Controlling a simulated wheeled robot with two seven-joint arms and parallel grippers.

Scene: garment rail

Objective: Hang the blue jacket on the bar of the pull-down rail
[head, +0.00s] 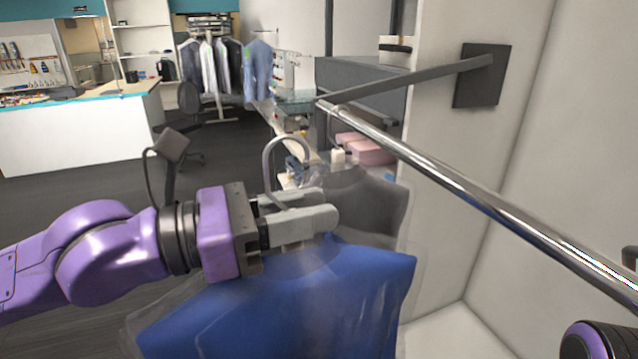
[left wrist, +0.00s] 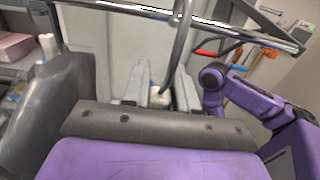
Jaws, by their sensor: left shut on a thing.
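The blue jacket (head: 300,305) hangs at the lower middle of the head view, with a thin clear cover around it. My left gripper (head: 325,218) is shut on the neck of its hanger, just above the jacket. The curved grey hanger hook (head: 286,142) stands up above the fingers. The shiny bar (head: 470,193) of the pull-down rail runs from the middle to the lower right. The hook appears left of the bar and apart from it. In the left wrist view, the gripper (left wrist: 162,92) holds the hook's stem, and the bar (left wrist: 125,9) crosses the top. My right gripper is out of view.
A grey rail arm (head: 415,80) joins the bar to a dark wall plate (head: 482,76). A dark grey garment-like shape (head: 370,205) is right behind my gripper. Pink boxes (head: 362,148) sit behind it. Part of my right arm shows at the lower right.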

